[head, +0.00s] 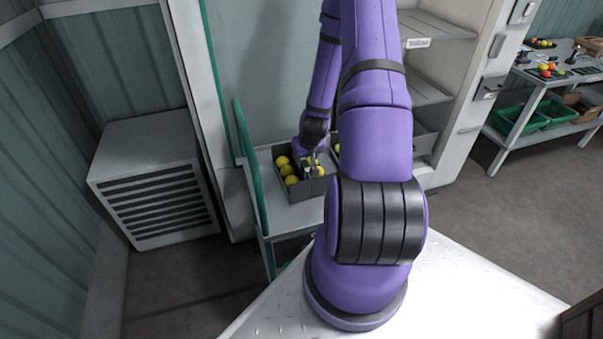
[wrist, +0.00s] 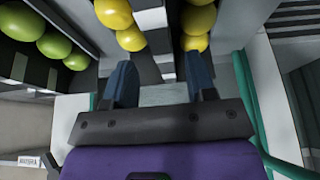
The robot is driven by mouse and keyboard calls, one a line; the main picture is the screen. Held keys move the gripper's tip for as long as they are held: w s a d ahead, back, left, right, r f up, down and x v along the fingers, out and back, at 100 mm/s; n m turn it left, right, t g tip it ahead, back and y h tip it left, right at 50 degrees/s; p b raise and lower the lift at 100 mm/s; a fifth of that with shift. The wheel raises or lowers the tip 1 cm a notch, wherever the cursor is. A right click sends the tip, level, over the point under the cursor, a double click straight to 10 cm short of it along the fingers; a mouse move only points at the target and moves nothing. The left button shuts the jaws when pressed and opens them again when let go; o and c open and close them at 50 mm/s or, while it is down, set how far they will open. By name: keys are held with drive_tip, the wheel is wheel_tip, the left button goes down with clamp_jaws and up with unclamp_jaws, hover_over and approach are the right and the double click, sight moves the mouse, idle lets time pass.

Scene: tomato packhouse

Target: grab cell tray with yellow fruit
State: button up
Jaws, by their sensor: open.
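The cell tray with yellow fruit (head: 303,191) is a dark grey box on a cart, with several yellow fruits in it. In the wrist view, yellow fruits (wrist: 131,39) lie on both sides of the tray's grey middle bar (wrist: 163,50). My gripper (wrist: 161,82) is open, with its two blue-grey fingers to either side of that bar. Whether the fingers touch it I cannot tell. In the head view my gripper (head: 312,162) is over the tray, partly hidden by my arm.
A second dark tray with green fruit (wrist: 54,46) stands beside it, mostly hidden by my arm in the head view. The cart (head: 292,217) has a teal rail (head: 251,165). A white shelf cabinet (head: 470,90) and a vented grey unit (head: 155,185) stand either side.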

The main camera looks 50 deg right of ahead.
sight(302, 161)
drive_tip(key=shift+w+x, duration=0.2)
drive_tip(key=shift+x, duration=2.4)
drive_tip(key=shift+r, duration=0.1)
clamp_jaws()
